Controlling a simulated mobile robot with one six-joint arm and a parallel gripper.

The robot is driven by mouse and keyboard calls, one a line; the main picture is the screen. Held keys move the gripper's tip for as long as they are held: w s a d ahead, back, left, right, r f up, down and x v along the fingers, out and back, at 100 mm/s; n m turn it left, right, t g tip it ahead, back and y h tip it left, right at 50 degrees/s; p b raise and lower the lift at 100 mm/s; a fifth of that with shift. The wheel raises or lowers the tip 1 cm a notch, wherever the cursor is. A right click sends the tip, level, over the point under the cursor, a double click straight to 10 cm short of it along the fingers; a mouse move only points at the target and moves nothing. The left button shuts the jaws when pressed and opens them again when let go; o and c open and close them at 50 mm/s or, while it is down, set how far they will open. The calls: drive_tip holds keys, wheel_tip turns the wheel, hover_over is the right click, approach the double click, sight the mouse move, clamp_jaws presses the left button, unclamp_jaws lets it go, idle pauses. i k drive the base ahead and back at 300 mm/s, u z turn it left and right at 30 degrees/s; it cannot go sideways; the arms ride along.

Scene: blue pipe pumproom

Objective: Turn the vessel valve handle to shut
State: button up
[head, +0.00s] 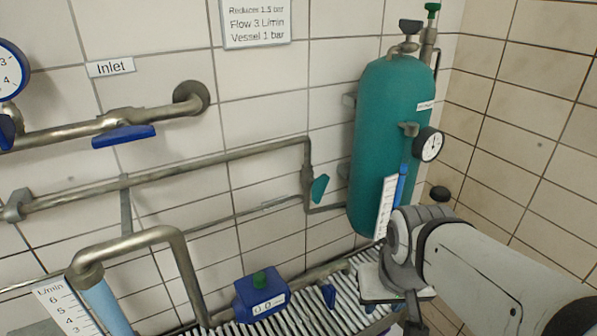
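A teal lever handle (319,188) sits on the thin pipe just left of the teal vessel (390,140). It looks like the vessel valve handle, though no label on it can be read. The handle is tilted, its long side running near upright beside the vertical pipe. My gripper (412,312) is at the lower right, below and right of the handle and well apart from it. My wrist hides part of it, and its fingers are too small and covered to tell open from shut.
A round gauge (430,145) and a blue-topped scale tube (401,185) are at the vessel's front, close to my wrist. A blue box (260,296) stands on the slatted grate (310,312). A blue inlet lever (123,136) is at the upper left. Pipes run along the tiled wall.

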sight(320, 185)
drive_tip(key=u, duration=0.8)
drive_tip(key=k, duration=1.85)
drive_tip(key=z, duration=0.85)
drive_tip(key=i, duration=1.5)
drive_tip(key=z, duration=0.05)
